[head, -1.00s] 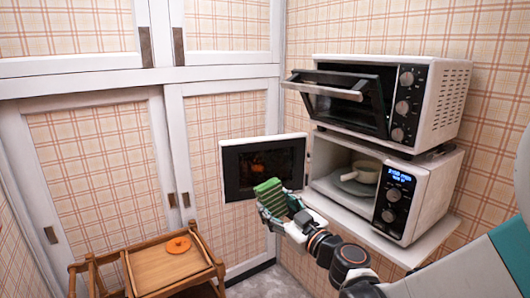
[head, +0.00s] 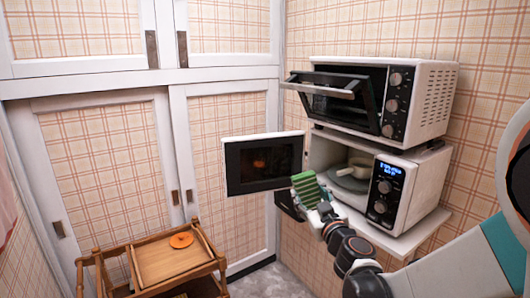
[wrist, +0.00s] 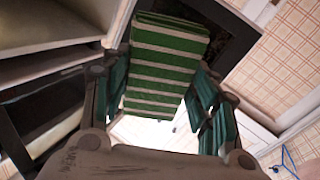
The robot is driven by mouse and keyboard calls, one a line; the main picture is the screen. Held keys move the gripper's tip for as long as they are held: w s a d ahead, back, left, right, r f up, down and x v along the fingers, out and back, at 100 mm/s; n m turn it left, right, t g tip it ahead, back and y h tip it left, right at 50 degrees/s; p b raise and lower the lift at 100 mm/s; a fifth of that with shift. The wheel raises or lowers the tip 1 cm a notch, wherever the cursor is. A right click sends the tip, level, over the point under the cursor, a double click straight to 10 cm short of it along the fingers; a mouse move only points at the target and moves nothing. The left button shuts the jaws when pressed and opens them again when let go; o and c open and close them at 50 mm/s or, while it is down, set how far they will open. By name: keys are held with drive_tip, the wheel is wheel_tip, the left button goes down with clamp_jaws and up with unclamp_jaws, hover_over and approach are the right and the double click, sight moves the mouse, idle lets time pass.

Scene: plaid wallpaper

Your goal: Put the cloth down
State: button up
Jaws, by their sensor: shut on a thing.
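The cloth (head: 306,190) is green with pale stripes and looks folded into a block. My gripper (head: 319,205) is shut on it and holds it up in the air, in front of the open microwave. In the wrist view the cloth (wrist: 165,65) fills the space between the two green-padded fingers of my gripper (wrist: 160,95). Its far end points away from my palm. Nothing shows beneath the cloth touching it.
The lower microwave (head: 410,195) has its door (head: 262,163) swung open to the left; a bowl (head: 359,169) and plate are inside. A toaster oven (head: 425,100) with its door ajar sits on top. A wooden cart (head: 160,265) with an orange item (head: 181,240) stands at lower left.

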drive_tip(key=w+d+f+m+h, duration=0.2)
drive_tip(key=w+d+f+h, duration=0.1)
drive_tip(key=d+f, duration=0.4)
drive_tip(key=shift+w+d+f+m+h, duration=0.2)
drive_tip(key=shift+w+f+m+h, duration=0.1)
drive_tip(key=shift+h, duration=0.3)
drive_tip(key=shift+r, duration=0.1)
